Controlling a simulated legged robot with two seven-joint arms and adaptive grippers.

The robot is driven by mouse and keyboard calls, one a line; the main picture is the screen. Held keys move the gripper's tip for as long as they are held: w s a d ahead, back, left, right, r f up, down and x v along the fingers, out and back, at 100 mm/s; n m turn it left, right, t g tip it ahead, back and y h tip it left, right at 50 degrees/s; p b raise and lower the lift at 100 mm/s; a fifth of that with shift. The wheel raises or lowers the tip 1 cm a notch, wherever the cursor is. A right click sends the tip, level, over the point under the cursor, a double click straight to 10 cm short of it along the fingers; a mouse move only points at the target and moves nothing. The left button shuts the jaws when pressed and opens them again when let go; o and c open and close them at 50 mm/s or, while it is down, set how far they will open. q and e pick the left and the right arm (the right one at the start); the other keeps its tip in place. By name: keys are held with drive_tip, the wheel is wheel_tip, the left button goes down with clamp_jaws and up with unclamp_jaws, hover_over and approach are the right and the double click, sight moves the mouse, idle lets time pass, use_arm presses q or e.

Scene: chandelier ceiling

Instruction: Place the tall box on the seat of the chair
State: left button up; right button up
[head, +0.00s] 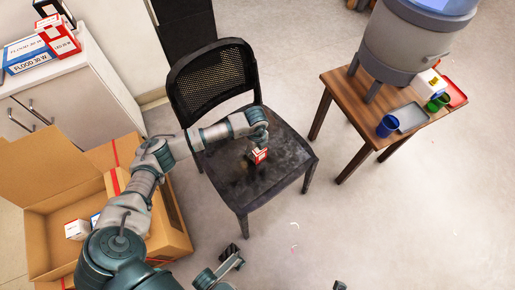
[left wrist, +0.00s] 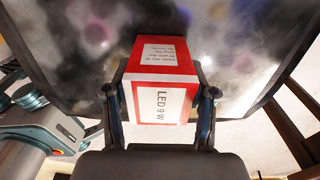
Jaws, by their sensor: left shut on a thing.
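A red and white box (head: 260,155) marked LED 9 W is over the black chair's seat (head: 285,145). My left gripper (head: 258,148) comes down from above and is shut on it. In the left wrist view the box (left wrist: 160,82) sits between the two fingers (left wrist: 160,108), its label facing the camera. The dark, worn seat (left wrist: 235,45) spreads behind it. I cannot tell whether the box touches the seat. The chair's mesh back (head: 213,78) rises at the upper left.
An open cardboard carton (head: 180,225) with small boxes stands left of the chair. A wooden side table (head: 350,95) with a large dispenser (head: 400,45) and cups stands at right. Floor in front is mostly clear.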

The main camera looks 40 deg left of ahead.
use_arm(q)
drive_tip(key=o, duration=1.3)
drive_tip(key=shift+f, duration=0.2)
drive_tip(key=shift+r, duration=0.1)
